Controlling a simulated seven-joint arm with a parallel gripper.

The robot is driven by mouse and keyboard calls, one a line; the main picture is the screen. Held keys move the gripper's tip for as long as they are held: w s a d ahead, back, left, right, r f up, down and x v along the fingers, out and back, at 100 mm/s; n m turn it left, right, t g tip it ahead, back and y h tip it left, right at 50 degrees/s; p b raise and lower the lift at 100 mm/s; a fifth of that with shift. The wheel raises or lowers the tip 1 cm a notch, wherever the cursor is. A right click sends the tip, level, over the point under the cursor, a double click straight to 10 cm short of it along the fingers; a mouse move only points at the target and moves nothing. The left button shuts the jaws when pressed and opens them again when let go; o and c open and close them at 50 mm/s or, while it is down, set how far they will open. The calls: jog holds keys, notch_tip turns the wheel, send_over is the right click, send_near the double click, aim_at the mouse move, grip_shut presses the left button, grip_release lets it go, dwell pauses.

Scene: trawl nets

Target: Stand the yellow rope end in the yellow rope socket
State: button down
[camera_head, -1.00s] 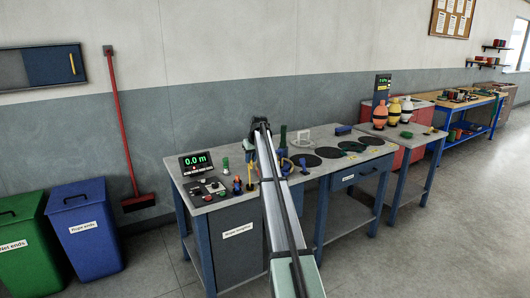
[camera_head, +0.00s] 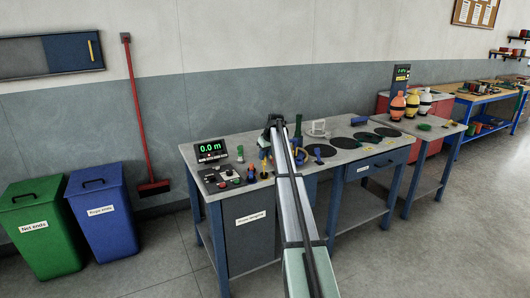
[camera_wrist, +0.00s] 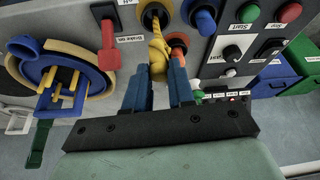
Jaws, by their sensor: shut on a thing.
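The yellow rope end (camera_wrist: 157,52) is between the blue fingers of my gripper (camera_wrist: 157,68) in the wrist view. My gripper is shut on it. Its far tip overlaps the yellow-ringed socket (camera_wrist: 148,17) at the top of the wrist view; I cannot tell how deep it sits. In the head view a small yellow upright shape (camera_head: 265,166) shows beside my arm, at the bench's left part. My fingers cannot be made out there.
A red brake lever (camera_wrist: 108,48) and a blue-and-yellow reel (camera_wrist: 60,72) lie left. Buttons and knobs (camera_wrist: 233,53) are right. The bench (camera_head: 345,154) also carries a display (camera_head: 210,149) and dark discs.

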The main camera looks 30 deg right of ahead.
aim_at(265, 164)
jog(key=shift+f, duration=2.65)
jog(key=shift+f, duration=0.65)
jog(key=c, duration=0.9)
grip_release()
jog(key=v, duration=1.3)
jog(key=shift+s+r, duration=0.1)
jog(key=shift+r, duration=0.3)
jog(key=shift+m, duration=0.3)
